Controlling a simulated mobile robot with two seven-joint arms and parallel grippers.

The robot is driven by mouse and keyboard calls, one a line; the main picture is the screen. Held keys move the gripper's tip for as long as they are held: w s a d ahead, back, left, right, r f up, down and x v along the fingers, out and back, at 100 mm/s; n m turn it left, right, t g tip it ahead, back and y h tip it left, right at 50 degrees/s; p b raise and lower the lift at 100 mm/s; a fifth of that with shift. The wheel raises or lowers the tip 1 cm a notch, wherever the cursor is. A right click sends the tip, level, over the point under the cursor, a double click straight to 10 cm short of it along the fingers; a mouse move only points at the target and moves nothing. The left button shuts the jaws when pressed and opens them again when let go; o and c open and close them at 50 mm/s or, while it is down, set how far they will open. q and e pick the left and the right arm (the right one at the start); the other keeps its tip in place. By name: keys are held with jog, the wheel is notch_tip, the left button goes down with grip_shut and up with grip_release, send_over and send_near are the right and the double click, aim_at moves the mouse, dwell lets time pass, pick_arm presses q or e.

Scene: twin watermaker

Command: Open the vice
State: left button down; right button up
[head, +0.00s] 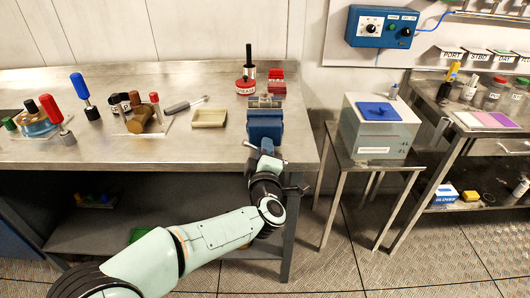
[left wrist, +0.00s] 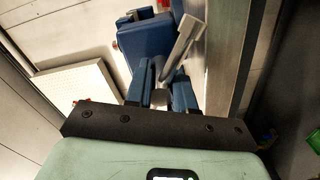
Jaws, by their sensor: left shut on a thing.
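The blue vice (head: 265,124) is fixed at the front right edge of the steel workbench, with pale jaws on top. In the left wrist view its blue body (left wrist: 146,36) fills the top middle. A grey bar, the vice handle (left wrist: 184,44), stands slanted in front of it. The gap between the vice jaws is too small to judge. My right gripper is not in view.
The steel workbench (head: 225,142) carries a beige tray (head: 209,118), a red grease tin (head: 246,86), red blocks (head: 277,82) and several tools at left. A grey box with a blue top (head: 378,128) stands on a small table at right. The floor between them is open.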

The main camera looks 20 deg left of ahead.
pick_arm(q)
jog(key=shift+r, duration=0.3)
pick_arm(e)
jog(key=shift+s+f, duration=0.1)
pick_arm(q)
jog(key=c, duration=1)
grip_release()
jog(key=shift+o, duration=0.6)
jog(key=shift+f, duration=0.15)
jog(key=p+v, duration=0.1)
jog(key=v, duration=1.2)
jog(key=shift+s, duration=0.2)
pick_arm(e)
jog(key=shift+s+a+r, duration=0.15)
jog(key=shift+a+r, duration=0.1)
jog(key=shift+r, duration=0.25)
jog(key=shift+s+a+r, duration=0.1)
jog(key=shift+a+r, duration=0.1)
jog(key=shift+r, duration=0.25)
